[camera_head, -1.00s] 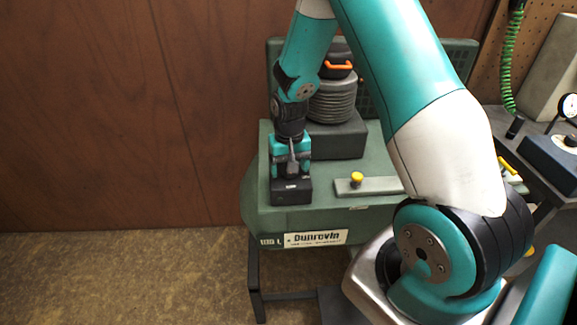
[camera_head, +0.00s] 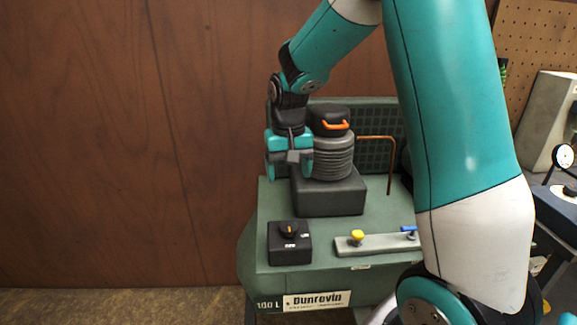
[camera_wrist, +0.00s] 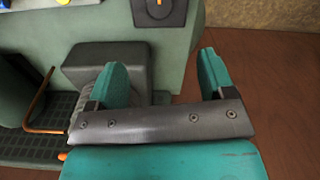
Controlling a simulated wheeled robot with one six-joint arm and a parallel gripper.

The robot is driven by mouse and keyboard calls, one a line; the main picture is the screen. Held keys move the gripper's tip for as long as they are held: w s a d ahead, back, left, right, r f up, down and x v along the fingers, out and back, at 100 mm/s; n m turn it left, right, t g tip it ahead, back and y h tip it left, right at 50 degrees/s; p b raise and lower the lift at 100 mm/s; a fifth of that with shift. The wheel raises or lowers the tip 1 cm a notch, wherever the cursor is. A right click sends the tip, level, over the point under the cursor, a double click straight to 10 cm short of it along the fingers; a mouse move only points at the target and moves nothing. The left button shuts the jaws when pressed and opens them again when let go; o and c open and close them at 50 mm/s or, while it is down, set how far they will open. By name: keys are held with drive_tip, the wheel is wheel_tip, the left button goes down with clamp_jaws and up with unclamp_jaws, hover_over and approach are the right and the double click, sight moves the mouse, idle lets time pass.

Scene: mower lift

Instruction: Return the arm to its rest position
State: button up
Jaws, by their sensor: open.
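My gripper (camera_head: 289,165) is open and empty, raised above the left part of the green compressor (camera_head: 300,285) in the head view. It hangs just left of the grey ribbed cylinder and is apart from the bench surface. In the wrist view my gripper's two teal fingers (camera_wrist: 166,82) stand well apart with nothing between them. A black box with an orange-marked knob (camera_head: 290,243) sits on the compressor's front left, below the gripper. It also shows at the top of the wrist view (camera_wrist: 160,10).
The ribbed cylinder (camera_head: 333,158) with a black cap and orange handle stands on a dark block (camera_head: 328,193). A plate with yellow and blue knobs (camera_head: 375,243) lies at front. A copper pipe (camera_head: 376,139) rises behind. A gauge (camera_head: 563,156) is at right. The brown wall side is clear.

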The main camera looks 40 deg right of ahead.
drive_tip(key=shift+r, duration=0.7)
drive_tip(key=shift+a, duration=0.1)
